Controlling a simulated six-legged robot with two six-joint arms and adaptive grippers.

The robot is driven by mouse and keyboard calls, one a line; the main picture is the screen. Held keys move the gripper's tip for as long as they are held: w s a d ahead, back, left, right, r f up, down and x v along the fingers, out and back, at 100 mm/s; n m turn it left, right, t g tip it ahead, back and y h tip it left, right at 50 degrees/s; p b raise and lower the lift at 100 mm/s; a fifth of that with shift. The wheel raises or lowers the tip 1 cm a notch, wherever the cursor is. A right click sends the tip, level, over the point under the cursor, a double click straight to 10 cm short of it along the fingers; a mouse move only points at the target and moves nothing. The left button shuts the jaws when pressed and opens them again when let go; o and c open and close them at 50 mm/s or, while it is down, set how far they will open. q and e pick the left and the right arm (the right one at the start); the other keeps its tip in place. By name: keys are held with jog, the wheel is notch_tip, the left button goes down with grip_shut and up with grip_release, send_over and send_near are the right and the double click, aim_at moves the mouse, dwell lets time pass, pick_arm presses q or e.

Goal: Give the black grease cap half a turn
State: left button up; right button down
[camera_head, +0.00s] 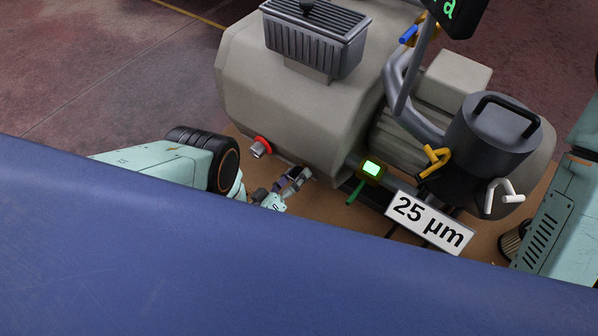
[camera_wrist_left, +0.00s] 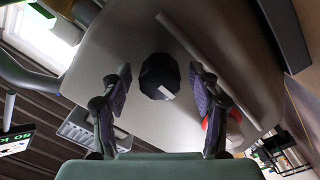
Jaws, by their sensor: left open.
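The black grease cap (camera_wrist_left: 159,77) is a dark faceted knob with a white mark on it, on the pale grey housing in the left wrist view. My left gripper (camera_wrist_left: 160,85) is open. Its two fingers stand on either side of the cap with gaps showing, so they look apart from it; how deep they reach along it I cannot tell. In the head view my left gripper (camera_head: 294,178) is small, close to the lower edge of the grey pump housing (camera_head: 290,100). I cannot make out the cap there. My right gripper is not in view.
A red-ringed fitting (camera_head: 261,147) sticks out left of the gripper. A green-lit gauge (camera_head: 371,169), a green handle (camera_head: 355,192) and a "25 µm" sign (camera_head: 430,222) are to its right. A dark canister (camera_head: 490,135) with yellow and white levers stands further right.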

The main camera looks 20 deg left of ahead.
pick_arm(q)
jog(key=shift+w+d, duration=0.1)
jog(key=shift+w, duration=0.05)
jog(key=shift+c, duration=0.2)
jog(key=shift+c, duration=0.8)
jog(key=c, duration=1)
